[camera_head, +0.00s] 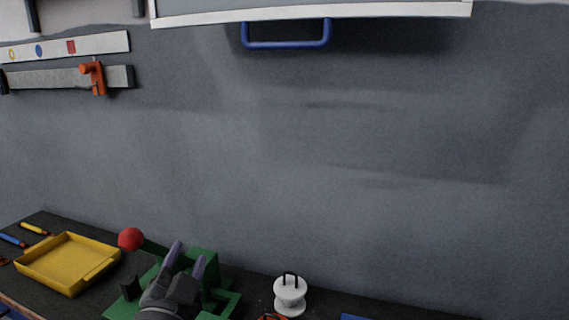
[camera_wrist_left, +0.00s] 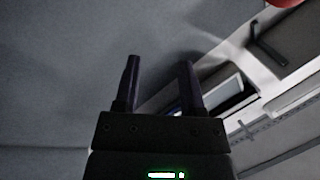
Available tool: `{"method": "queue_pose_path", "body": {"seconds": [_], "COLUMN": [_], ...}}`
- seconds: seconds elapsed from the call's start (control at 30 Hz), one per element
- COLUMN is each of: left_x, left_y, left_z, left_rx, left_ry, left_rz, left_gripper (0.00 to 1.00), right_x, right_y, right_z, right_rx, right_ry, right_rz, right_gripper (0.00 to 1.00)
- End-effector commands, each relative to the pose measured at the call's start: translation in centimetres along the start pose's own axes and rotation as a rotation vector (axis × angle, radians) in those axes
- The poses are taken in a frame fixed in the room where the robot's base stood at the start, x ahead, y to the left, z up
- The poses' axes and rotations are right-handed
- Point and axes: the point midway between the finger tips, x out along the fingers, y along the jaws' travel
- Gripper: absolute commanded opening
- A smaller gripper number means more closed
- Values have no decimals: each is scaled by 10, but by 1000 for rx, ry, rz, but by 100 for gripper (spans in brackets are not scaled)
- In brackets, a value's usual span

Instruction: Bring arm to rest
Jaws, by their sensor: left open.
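My left gripper (camera_head: 187,263) shows at the bottom of the head view, in front of a green fixture (camera_head: 203,262) on the dark bench. Its two fingers point up and are apart, with nothing between them. In the left wrist view the gripper (camera_wrist_left: 160,80) is also open and empty, with grey wall beyond the fingers. The arm hides part of the green fixture. My right gripper is in neither view.
On the bench are a yellow tray (camera_head: 68,263), a red ball (camera_head: 131,238) and a white two-pronged piece (camera_head: 290,296). A blue handle (camera_head: 287,44) hangs under a panel. An orange clamp (camera_head: 93,77) sits on a grey wall bar. The wall's middle is clear.

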Motion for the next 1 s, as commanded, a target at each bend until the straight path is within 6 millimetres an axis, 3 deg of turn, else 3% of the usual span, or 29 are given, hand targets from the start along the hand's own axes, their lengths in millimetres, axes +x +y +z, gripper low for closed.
{"method": "queue_pose_path", "body": {"seconds": [0.1, 0.2, 0.4, 0.6, 0.63, 0.87, 1.0], "left_x": [-61, -117, -218, -306, -314, -328, -355], "left_y": [51, 82, 116, 128, 132, 198, 238], "left_z": [59, 89, 109, 104, 106, 174, 218], "left_rx": [-196, -315, -454, -528, -532, -509, -493], "left_ry": [-369, -634, -1039, -1374, -1407, -1441, -1469], "left_rz": [196, 327, 513, 658, 671, 694, 714], "left_gripper": [52, 52, 52, 52, 52, 52, 52], "right_x": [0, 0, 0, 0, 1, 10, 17], "right_y": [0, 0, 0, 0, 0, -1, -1], "right_z": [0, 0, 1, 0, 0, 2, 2], "right_rx": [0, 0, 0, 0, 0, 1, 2], "right_ry": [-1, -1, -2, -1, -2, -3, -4], "right_rz": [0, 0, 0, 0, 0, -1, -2], "right_gripper": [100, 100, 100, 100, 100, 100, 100]}}
